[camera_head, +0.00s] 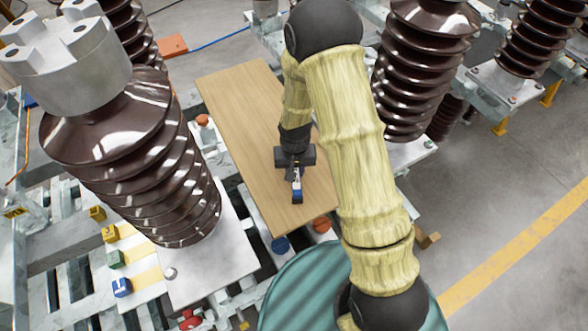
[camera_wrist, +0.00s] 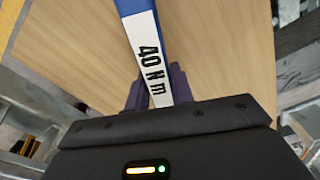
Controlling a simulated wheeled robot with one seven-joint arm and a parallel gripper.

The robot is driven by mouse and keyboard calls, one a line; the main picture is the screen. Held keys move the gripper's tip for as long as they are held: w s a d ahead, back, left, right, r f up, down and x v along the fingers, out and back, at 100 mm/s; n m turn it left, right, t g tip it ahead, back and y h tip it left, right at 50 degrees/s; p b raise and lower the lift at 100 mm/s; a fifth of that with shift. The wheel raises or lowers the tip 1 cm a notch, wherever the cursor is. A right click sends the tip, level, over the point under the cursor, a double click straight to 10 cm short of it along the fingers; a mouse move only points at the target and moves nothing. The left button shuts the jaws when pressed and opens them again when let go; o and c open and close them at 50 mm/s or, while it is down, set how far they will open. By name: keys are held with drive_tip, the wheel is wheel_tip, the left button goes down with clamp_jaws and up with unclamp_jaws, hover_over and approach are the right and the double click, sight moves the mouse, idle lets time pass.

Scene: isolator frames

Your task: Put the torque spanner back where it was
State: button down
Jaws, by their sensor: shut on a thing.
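The torque spanner (camera_wrist: 147,45) is a bar with a blue edge and a white label reading "40 N m". My gripper (camera_wrist: 158,88) is shut on it, with dark fingers on both sides of the bar in the wrist view. In the head view my gripper (camera_head: 296,172) is over the wooden board, and the blue and white end of the spanner (camera_head: 297,190) shows just below it. Most of the spanner is hidden by the gripper or runs out of the wrist view. I cannot tell whether it touches the board.
The wooden board (camera_head: 245,105) lies across a grey slatted frame. Tall brown ribbed insulators stand on the left (camera_head: 150,150) and right (camera_head: 415,65). Small yellow, green and blue tagged blocks (camera_head: 116,258) sit at lower left. A teal ribbed drum (camera_head: 300,290) is in front.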

drive_tip(key=shift+a+f, duration=0.1)
drive_tip(key=c, duration=1.2)
unclamp_jaws()
wheel_tip(320, 180, up, 12)
drive_tip(key=shift+s, duration=0.3)
drive_tip(key=s+d+r+t, duration=0.2)
drive_tip(key=s+d+r, duration=0.6)
drive_tip(key=s+d, duration=0.2)
drive_tip(key=shift+s+r, duration=0.3)
drive_tip(key=shift+s, duration=0.3)
